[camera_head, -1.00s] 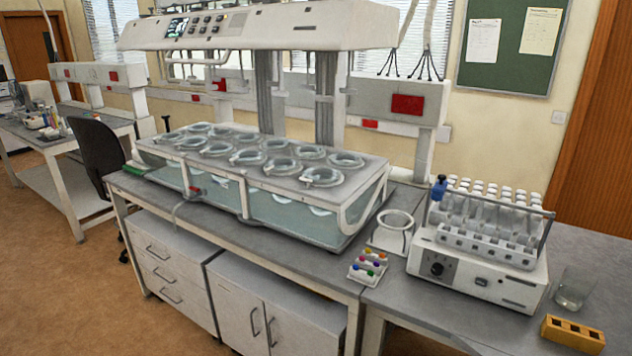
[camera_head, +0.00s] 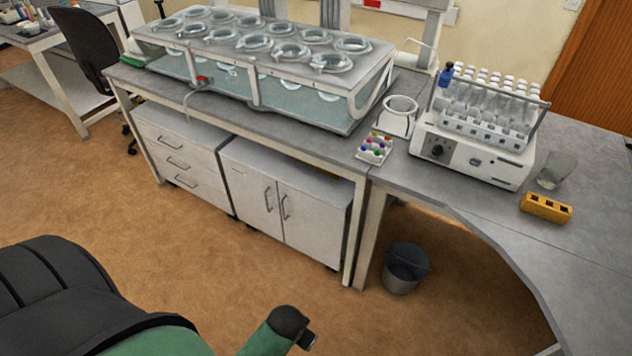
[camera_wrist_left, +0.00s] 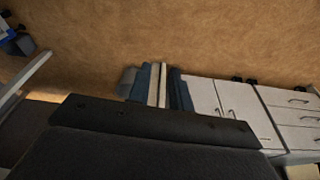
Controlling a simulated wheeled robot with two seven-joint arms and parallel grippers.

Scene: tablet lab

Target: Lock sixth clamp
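A white shaker-like unit (camera_head: 470,150) stands on the right bench, with several white-capped clear vessels (camera_head: 488,108) in its rack. A blue-topped piece (camera_head: 446,75) sits at its left end. Individual clamps are too small to tell apart, and I cannot tell which is the sixth. The large clear bath (camera_head: 285,88) with rows of round covered openings stands on the bench to its left.
On the bench lie a tray of coloured caps (camera_head: 373,148), an empty ring stand (camera_head: 398,116), a glass beaker (camera_head: 551,170) and a yellow block (camera_head: 546,207). A grey bin (camera_head: 404,268) stands on the floor below.

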